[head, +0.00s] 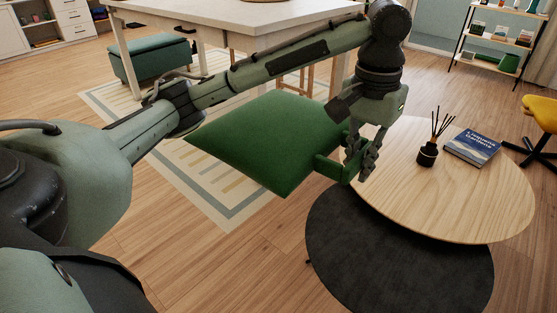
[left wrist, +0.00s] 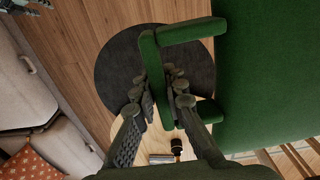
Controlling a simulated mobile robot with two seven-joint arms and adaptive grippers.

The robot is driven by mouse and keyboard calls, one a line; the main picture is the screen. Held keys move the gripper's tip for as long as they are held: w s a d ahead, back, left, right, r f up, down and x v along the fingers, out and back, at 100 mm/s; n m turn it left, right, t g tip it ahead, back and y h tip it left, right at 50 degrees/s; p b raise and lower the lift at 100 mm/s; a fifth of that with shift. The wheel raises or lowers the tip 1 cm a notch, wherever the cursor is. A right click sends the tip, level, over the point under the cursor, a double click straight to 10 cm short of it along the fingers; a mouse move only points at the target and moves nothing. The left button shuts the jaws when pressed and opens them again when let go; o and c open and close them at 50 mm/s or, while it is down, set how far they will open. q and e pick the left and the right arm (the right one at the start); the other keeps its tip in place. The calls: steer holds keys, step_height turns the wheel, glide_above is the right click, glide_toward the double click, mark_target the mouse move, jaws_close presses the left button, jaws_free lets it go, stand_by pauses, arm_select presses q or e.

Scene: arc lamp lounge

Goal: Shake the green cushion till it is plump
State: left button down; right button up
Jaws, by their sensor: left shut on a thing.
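The green cushion (head: 262,142) hangs in the air in the middle of the head view, above the patterned rug and left of the round wooden table. A green handle (head: 328,168) stands out from its right side. My left gripper (head: 360,163) is shut on this handle. In the left wrist view the handle (left wrist: 152,68) runs between the fingers of my left gripper (left wrist: 162,92), and the cushion (left wrist: 270,75) fills the right side.
The round wooden table (head: 480,205) holds a reed diffuser (head: 427,154) and a blue book (head: 472,147). A lower dark round table (head: 400,265) is partly under it. A white table (head: 190,14) and a green bench (head: 150,62) stand behind.

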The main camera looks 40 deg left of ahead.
arm_select(q)
step_height(320, 180, down, 8)
steer(key=shift+s, duration=0.25)
stand_by(0.5)
steer(key=shift+w+r, duration=0.1)
